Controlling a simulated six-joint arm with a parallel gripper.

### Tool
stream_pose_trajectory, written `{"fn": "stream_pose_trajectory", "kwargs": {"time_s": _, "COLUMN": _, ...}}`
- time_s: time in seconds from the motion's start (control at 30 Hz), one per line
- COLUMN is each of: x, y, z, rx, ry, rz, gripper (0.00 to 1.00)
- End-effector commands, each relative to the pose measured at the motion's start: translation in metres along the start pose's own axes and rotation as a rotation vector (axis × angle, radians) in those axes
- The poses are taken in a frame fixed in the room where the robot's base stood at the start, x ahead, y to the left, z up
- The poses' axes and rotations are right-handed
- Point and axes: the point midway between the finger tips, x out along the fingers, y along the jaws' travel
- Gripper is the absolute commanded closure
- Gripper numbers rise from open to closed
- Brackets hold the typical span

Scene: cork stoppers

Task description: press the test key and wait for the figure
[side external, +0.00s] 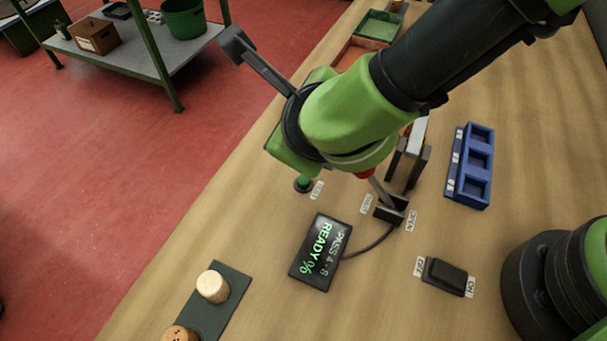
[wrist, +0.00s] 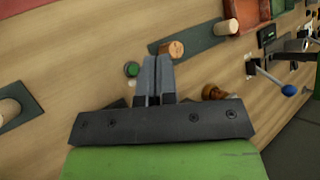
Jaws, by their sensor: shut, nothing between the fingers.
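The green test key (side external: 303,184) stands on the table beside a small label, just below my wrist in the side view. It also shows in the wrist view (wrist: 131,69) as a green round button left of my fingertips. My gripper (wrist: 151,66) is shut and empty, pointing down at the table. It appears close to the key, but I cannot tell its height, and its fingertips are hidden in the side view.
A lever in a dark base (side external: 390,209) stands right of the display, joined to it by a cable. An OFF/ON switch (side external: 447,276) and a blue three-compartment tray (side external: 470,165) lie further right. A dark strip (side external: 233,298) holds corks (side external: 212,286) near the left table edge.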

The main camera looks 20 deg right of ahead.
Motion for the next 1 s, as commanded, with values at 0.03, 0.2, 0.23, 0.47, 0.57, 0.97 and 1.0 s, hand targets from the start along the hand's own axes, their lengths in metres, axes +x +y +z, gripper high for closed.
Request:
{"fn": "stream_pose_trajectory", "kwargs": {"time_s": 0.03, "x": 0.000, "y": 0.000, "z": 0.000, "rx": 0.002, "ry": 0.000, "rz": 0.000, "gripper": 1.00}}
{"fn": "stream_pose_trajectory", "kwargs": {"time_s": 0.2, "x": 0.002, "y": 0.001, "z": -0.002, "rx": 0.004, "ry": 0.002, "rz": -0.001, "gripper": 1.00}}
{"fn": "stream_pose_trajectory", "kwargs": {"time_s": 0.23, "x": 0.003, "y": 0.001, "z": -0.002, "rx": 0.004, "ry": 0.003, "rz": -0.001, "gripper": 1.00}}
{"fn": "stream_pose_trajectory", "kwargs": {"time_s": 0.47, "x": 0.021, "y": 0.014, "z": -0.016, "rx": 0.002, "ry": 0.005, "rz": -0.001, "gripper": 1.00}}
{"fn": "stream_pose_trajectory", "kwargs": {"time_s": 0.57, "x": 0.031, "y": 0.022, "z": -0.024, "rx": 0.002, "ry": 0.005, "rz": -0.001, "gripper": 1.00}}
{"fn": "stream_pose_trajectory", "kwargs": {"time_s": 0.97, "x": 0.059, "y": 0.042, "z": -0.043, "rx": 0.007, "ry": 0.003, "rz": -0.002, "gripper": 1.00}}
{"fn": "stream_pose_trajectory", "kwargs": {"time_s": 1.0, "x": 0.060, "y": 0.043, "z": -0.044, "rx": 0.006, "ry": 0.002, "rz": -0.002, "gripper": 1.00}}
